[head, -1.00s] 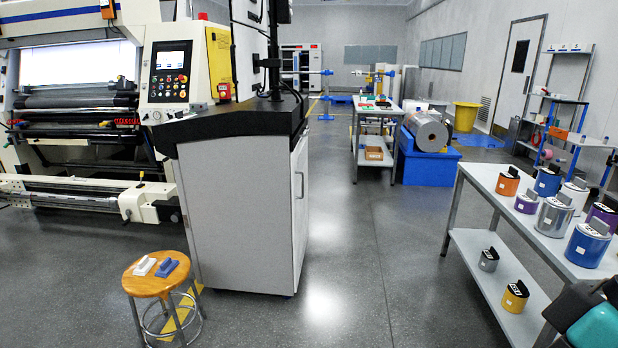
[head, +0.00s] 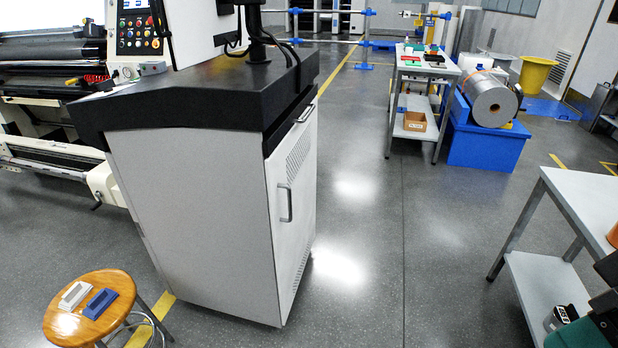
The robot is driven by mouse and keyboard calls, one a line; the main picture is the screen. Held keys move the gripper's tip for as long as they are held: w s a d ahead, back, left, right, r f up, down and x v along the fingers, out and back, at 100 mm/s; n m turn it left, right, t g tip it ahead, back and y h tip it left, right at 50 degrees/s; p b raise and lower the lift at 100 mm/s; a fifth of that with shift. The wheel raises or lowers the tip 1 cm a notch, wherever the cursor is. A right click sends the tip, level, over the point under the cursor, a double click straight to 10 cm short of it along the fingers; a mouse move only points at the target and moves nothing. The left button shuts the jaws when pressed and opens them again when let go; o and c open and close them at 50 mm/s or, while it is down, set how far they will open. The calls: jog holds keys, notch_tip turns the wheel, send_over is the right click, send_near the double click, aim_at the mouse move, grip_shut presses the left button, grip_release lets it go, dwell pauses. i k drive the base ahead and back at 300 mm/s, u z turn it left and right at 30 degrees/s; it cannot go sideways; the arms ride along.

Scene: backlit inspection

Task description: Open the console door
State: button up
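The console (head: 190,190) stands left of the middle, a grey-white cabinet with a thick black top. Its door (head: 301,205) is on the narrow face towards the right, seen at a steep angle, and looks shut. An upright bar handle (head: 286,203) sits on the near side of the door, with slotted vents beyond it. A dark and green part of my arm shows at the lower right corner, well apart from the console. My gripper's fingers are not in view.
A wooden stool (head: 62,325) with two small blocks stands at the lower left. A grey table (head: 575,195) is at the right. Open floor (head: 400,250) lies between the console and that table. A blue stand (head: 485,145) with a roll is farther back.

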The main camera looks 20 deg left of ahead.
aim_at(291, 169)
jog(key=i, duration=0.95)
jog(key=u, duration=1.4)
